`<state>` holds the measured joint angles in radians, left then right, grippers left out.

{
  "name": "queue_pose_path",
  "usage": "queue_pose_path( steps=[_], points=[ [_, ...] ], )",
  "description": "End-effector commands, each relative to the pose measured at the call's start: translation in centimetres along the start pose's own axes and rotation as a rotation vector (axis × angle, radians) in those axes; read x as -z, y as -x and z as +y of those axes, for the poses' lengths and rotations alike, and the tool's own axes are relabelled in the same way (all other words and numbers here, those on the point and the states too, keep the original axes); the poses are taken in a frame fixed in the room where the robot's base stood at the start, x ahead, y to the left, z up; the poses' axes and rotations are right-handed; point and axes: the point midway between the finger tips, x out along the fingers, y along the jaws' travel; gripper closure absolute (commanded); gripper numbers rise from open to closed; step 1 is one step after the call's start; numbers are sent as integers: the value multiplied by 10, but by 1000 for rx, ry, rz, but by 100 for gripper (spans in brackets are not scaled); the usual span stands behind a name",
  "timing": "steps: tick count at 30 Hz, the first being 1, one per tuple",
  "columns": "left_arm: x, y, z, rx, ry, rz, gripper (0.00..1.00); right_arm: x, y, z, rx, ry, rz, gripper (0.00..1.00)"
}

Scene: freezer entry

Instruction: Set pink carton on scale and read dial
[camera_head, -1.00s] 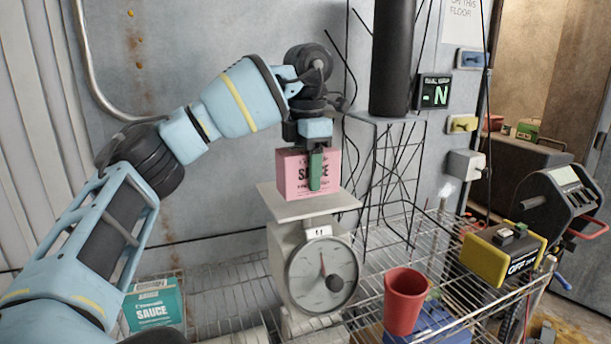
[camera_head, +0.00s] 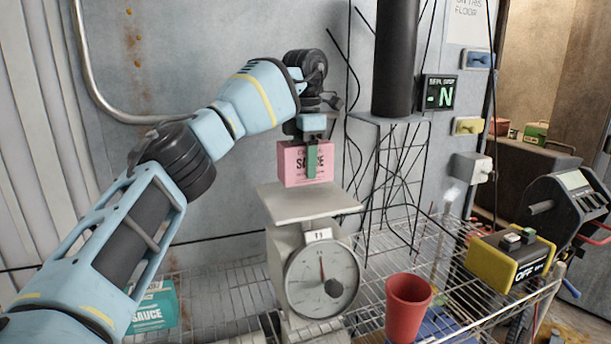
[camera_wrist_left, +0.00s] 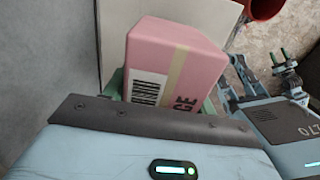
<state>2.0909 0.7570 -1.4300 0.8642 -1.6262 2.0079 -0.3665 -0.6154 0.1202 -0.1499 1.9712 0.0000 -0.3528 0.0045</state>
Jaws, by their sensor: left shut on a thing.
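The pink sauce carton (camera_head: 291,165) is held upright over the plate of the white scale (camera_head: 285,204). Its underside looks a little above the plate, near the back edge. My left gripper (camera_head: 312,162) is shut on the carton from above, with a green finger across its front face. In the left wrist view the carton (camera_wrist_left: 180,58) sits between the fingers, showing a barcode and a pale band. The round dial (camera_head: 322,278) faces me, and its needle points about straight up. Its fine markings are too small to read. My right gripper is not visible in the head view.
A red cup (camera_head: 407,305) stands close to the right of the scale on the wire rack (camera_head: 225,290). A teal sauce carton (camera_head: 153,308) is at the lower left. A yellow-black box (camera_head: 508,257) sits at the right. A black cylinder (camera_head: 394,60) stands behind.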

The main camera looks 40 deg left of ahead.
Motion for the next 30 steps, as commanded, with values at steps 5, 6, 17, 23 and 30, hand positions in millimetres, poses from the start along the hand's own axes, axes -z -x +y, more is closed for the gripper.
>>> queue_pose_path(
  steps=[5,6,17,23,30],
  points=[
    [1,-19,0,1,0,1,87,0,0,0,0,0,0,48],
    [1,-23,0,-1,0,-1,87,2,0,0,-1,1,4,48],
    [0,-32,0,1,0,-3,87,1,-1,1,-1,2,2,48],
    [0,-35,0,1,1,0,31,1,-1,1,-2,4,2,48],
    [0,-36,0,1,1,1,22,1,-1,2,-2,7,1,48]
  ],
)
